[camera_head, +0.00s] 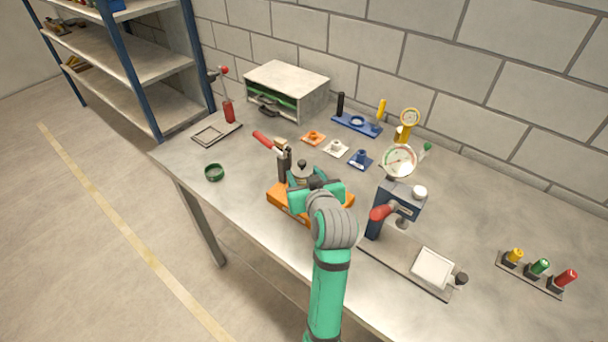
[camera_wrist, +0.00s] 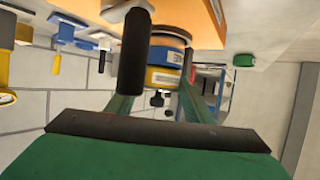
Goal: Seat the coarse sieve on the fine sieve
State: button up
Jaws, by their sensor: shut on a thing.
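My gripper (camera_wrist: 158,92) is shut, with its green fingers on either side of a yellow-banded ring, which looks like the coarse sieve (camera_wrist: 164,78). In the upside-down wrist view it lines up with a blue-banded ring, apparently the fine sieve (camera_wrist: 168,55), beside the orange base (camera_wrist: 195,20). The two bands look very close; I cannot tell whether they touch, and no mesh shows. In the head view my gripper (camera_head: 316,188) is over the orange base (camera_head: 285,203) and hides most of the stack.
A black post (camera_wrist: 135,52) stands close beside the stack. A red-handled tool (camera_head: 264,140) is just behind it. A blue press with a dial (camera_head: 400,161) stands to the right.

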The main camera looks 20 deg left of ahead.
jog(key=shift+f, duration=0.3)
dwell(0.4)
jog(key=o, duration=1.4)
jog(key=v, duration=1.1)
jog(key=shift+w, duration=0.1)
